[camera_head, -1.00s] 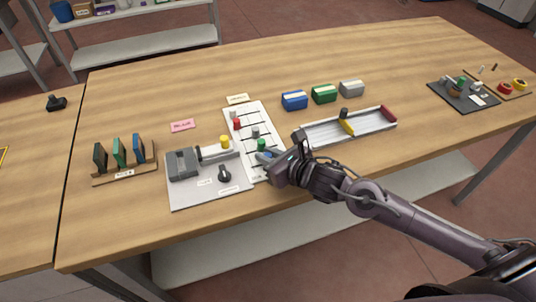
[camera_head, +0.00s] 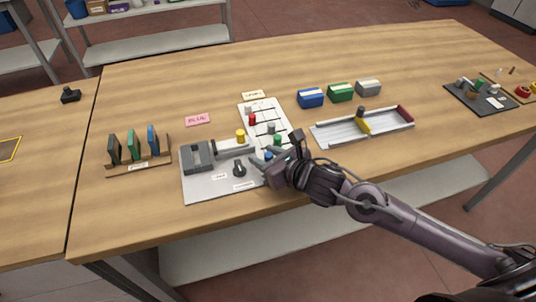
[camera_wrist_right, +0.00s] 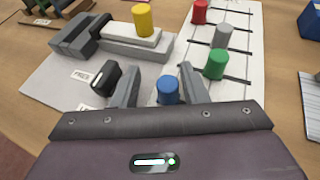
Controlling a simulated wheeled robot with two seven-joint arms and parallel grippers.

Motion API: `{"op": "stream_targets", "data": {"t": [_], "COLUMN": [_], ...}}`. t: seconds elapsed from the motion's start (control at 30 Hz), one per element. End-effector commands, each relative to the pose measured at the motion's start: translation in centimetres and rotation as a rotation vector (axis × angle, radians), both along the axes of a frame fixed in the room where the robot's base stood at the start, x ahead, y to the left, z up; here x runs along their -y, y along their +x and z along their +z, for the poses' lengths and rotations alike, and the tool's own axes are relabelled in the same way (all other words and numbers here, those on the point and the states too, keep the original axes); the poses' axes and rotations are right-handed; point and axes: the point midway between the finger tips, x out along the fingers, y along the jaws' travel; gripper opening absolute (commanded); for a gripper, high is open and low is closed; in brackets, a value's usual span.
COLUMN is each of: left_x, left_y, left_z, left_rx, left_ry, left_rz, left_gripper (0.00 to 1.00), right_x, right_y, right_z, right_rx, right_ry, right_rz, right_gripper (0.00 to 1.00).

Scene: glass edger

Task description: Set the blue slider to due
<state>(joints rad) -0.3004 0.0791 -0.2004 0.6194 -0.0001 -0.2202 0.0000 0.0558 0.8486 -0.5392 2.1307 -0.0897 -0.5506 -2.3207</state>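The blue slider knob (camera_head: 268,154) is at the near end of the white slider board (camera_head: 286,129). In the right wrist view the blue knob (camera_wrist_right: 167,91) stands between the two spread fingers of my right gripper (camera_wrist_right: 160,84), with a visible gap to each side. In the head view my right gripper (camera_head: 262,168) is low over the board's near end and hides part of it. The green (camera_head: 276,141), grey (camera_head: 271,128) and red (camera_head: 252,119) knobs sit farther up the board. Writing on the board is not readable. My left gripper is not in view.
A grey panel (camera_head: 205,187) with a yellow-knobbed slide (camera_head: 240,136) and a black rotary knob (camera_head: 239,168) lies close on the left. A tray (camera_head: 345,137) with a yellow divider is to the right. Blue, green and grey boxes stand behind it.

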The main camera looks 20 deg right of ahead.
Motion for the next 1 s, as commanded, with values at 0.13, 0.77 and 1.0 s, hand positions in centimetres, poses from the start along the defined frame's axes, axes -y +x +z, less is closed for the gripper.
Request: {"op": "stream_targets", "data": {"t": [0.13, 0.77, 1.0], "left_x": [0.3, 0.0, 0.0], "left_y": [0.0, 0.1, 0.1], "left_z": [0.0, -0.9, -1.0], "left_rx": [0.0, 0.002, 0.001], "left_ry": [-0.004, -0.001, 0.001], "left_rz": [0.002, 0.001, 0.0], "left_gripper": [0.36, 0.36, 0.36], "right_x": [0.1, 2.5, 2.9], "right_y": [0.1, -5.1, -6.4], "right_z": [0.0, 2.1, 2.8], "right_rx": [0.0, -0.002, -0.001], "right_ry": [-0.001, -0.007, -0.003], "right_rz": [-0.003, -0.002, -0.001], "right_gripper": [0.4, 0.4, 0.4]}}
